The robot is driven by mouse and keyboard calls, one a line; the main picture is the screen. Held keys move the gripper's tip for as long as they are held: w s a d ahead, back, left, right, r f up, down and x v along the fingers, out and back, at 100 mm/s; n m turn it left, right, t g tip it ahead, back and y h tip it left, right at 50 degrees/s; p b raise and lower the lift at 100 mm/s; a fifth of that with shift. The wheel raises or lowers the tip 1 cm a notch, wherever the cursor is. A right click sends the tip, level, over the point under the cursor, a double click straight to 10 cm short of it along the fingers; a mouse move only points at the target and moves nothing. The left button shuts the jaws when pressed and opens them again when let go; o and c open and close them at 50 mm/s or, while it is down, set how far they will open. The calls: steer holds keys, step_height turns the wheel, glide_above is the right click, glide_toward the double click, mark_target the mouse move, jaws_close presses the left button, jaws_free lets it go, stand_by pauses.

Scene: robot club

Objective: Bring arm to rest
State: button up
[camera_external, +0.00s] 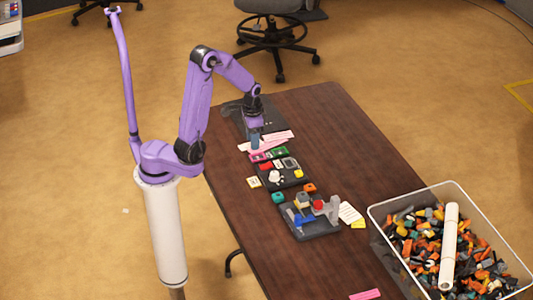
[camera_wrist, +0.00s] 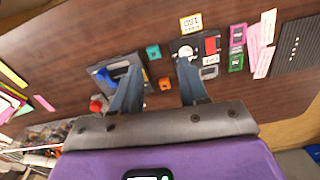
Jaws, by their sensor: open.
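My purple arm reaches over the brown table (camera_external: 355,145) from the white post at the left. My gripper (camera_external: 255,141) points down above the far part of the table, near the pink and white strips (camera_external: 268,145). In the wrist view my gripper (camera_wrist: 157,85) shows two blue-grey fingers set well apart, with nothing held between them. Below and beyond them lie a dark tray with blue and grey parts (camera_wrist: 106,75) and an orange block (camera_wrist: 165,84). The exact height of the fingers above the table is hard to tell.
A clear bin of mixed parts (camera_external: 376,212) with a white roll (camera_external: 449,245) stands at the table's near right. Dark trays with small parts (camera_external: 310,233) run down the table's middle. An office chair (camera_external: 277,35) stands behind.

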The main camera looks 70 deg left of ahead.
steer(key=s+a+r+n, duration=0.1)
steer(key=s+r+n, duration=0.2)
steer(key=s+n, duration=0.4)
steer(key=s+a+r+n, duration=0.2)
steer(key=s+n, duration=0.4)
steer(key=s, duration=0.4)
steer(key=shift+s+a+r+n, duration=0.25)
steer(key=shift+s+r+n, duration=0.15)
steer(key=shift+r, duration=0.1)
